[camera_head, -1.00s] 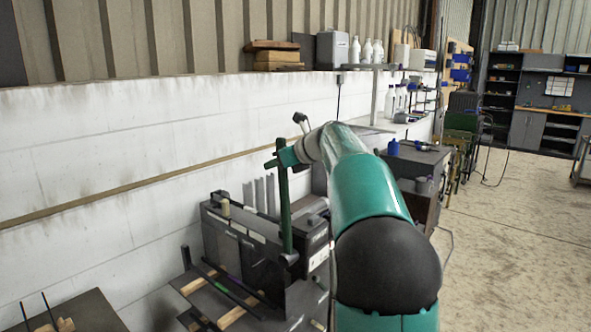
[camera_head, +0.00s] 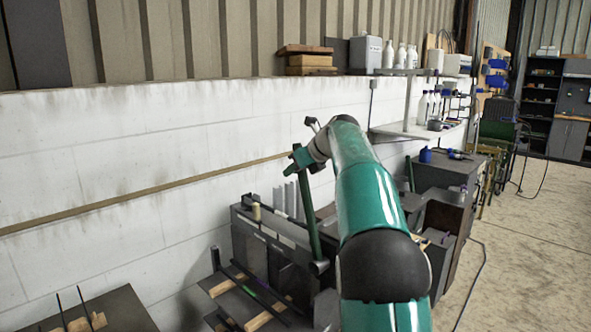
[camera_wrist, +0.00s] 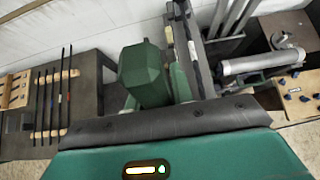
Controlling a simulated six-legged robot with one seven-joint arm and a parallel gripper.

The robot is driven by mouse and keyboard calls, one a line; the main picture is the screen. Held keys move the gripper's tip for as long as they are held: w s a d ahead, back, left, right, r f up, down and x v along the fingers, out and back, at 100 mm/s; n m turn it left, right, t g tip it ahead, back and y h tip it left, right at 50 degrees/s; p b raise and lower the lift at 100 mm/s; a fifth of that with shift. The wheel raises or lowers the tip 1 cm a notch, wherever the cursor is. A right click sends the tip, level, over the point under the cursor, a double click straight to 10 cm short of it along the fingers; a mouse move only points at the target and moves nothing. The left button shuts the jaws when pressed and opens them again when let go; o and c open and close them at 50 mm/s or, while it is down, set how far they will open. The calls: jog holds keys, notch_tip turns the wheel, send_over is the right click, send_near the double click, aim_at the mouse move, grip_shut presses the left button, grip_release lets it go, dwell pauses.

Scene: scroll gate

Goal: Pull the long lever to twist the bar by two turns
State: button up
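The long dark green lever (camera_head: 308,225) stands nearly upright in the head view, its top leaning a little left. Its lower end meets a grey cylindrical bar end (camera_head: 319,267) beside the dark machine. My gripper (camera_head: 300,158) is at the lever's upper end, and the two overlap there. Whether its fingers are closed around the lever is hidden. In the wrist view, a dark green block (camera_wrist: 145,75) stands just beyond my gripper's dark front edge; I cannot tell whether it is the lever's end or a finger.
The dark grey machine (camera_head: 262,248) stands against the white wall (camera_head: 110,150). Rods on wooden blocks lie left of it. A dark cabinet (camera_head: 446,182) and a shelf with bottles (camera_head: 433,105) are to the right. Concrete floor (camera_head: 520,245) at right is mostly open.

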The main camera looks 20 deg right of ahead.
jog(key=o, duration=0.3)
jog(key=shift+w+a+f, duration=0.1)
jog(key=shift+f, duration=0.05)
jog(key=v, duration=1.4)
